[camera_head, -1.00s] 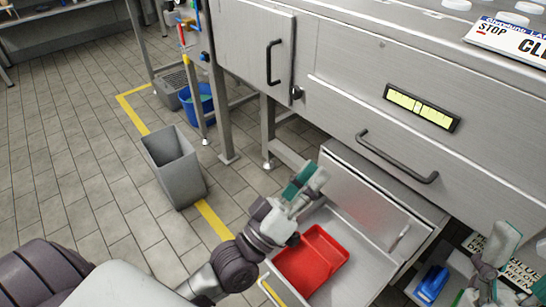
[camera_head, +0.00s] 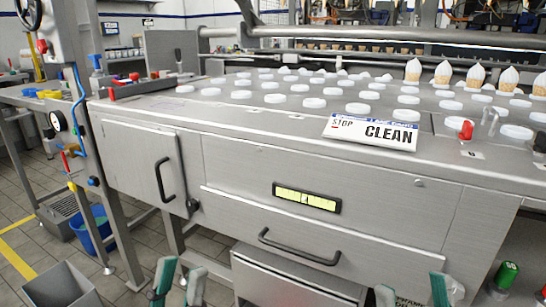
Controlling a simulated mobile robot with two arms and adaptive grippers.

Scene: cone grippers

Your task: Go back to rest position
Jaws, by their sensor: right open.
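My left gripper (camera_head: 180,268) shows at the bottom edge, left of centre. Its green-tipped fingers point up, with a narrow gap and nothing seen between them. My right gripper (camera_head: 412,291) shows at the bottom edge, right of centre, with its fingers wide apart and empty. Both grippers are in front of the steel machine and below its long drawer handle (camera_head: 298,250). Only the fingers show; the wrists and arms are below the picture.
The steel machine (camera_head: 380,195) fills the middle, with white discs and cones on top and a CLEAN sign (camera_head: 371,132). An opened lower drawer (camera_head: 290,280) juts out between the grippers. A grey bin (camera_head: 60,285) and blue bucket (camera_head: 92,228) stand at left.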

